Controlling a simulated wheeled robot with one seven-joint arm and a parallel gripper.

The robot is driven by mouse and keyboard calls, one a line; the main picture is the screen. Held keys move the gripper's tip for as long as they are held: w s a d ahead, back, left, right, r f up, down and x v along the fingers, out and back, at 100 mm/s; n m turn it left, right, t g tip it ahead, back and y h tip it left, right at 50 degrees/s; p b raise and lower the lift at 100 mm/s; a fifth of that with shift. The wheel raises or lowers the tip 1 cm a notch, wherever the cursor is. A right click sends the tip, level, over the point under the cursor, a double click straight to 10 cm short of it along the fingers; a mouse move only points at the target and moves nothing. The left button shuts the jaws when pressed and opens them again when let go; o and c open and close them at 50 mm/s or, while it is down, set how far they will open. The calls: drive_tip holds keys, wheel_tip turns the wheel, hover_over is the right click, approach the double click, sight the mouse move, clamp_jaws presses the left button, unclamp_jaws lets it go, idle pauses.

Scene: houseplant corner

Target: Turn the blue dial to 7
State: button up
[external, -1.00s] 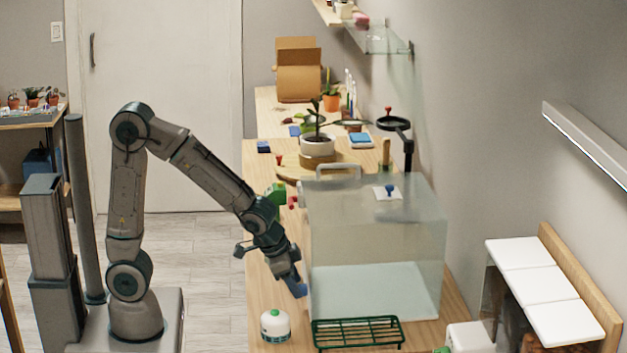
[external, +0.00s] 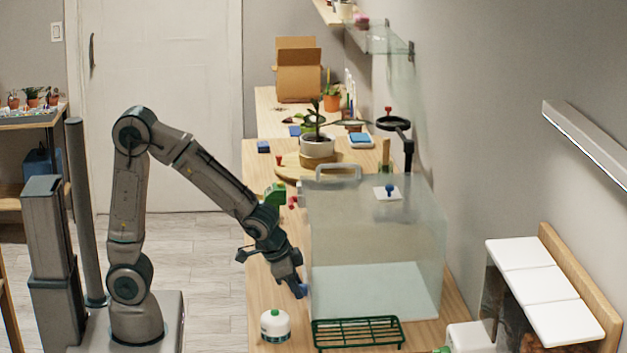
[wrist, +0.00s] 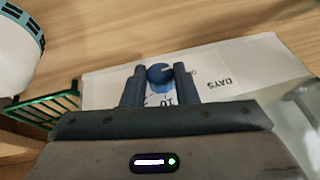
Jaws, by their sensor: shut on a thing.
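The blue dial (wrist: 161,77) sits on a white panel (wrist: 235,62) in the wrist view. The panel carries printed marks; "DAYS" and "10" can be read, upside down to this camera. A pale line shows on the dial's top, but the number it points to cannot be read. My gripper (wrist: 160,71) has one finger on each side of the dial and is shut on it. In the external view my gripper (external: 298,286) is low at the near left of the glass tank; the dial cannot be told apart from the fingers there.
The clear glass tank (external: 375,240) stands just right of my gripper. A green wire rack (external: 357,332) and a white round canister (external: 275,325) stand nearer the camera. A potted plant (external: 317,145) stands farther back on the wooden bench.

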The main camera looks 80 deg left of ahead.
drive_tip(key=shift+d+f+b, duration=0.1)
drive_tip(key=shift+f+b, duration=0.15)
drive_tip(key=shift+b, duration=0.2)
drive_tip(key=y+b, duration=0.1)
drive_tip(key=b, duration=0.1)
drive_tip(key=shift+f+b, duration=0.15)
drive_tip(key=shift+b, duration=0.15)
drive_tip(key=y+b, duration=0.1)
drive_tip(key=b, duration=0.2)
drive_tip(key=shift+d+y+b, duration=0.2)
drive_tip(key=shift+y+b, duration=0.1)
drive_tip(key=shift+b, duration=0.1)
drive_tip(key=m+y+b, duration=0.1)
drive_tip(key=y+b, duration=0.1)
drive_tip(key=b, duration=0.3)
drive_tip(key=shift+d+y, duration=0.2)
drive_tip(key=shift+y, duration=0.2)
drive_tip(key=shift+y+b, duration=0.4)
drive_tip(key=shift+b, duration=0.05)
drive_tip(key=o, duration=1)
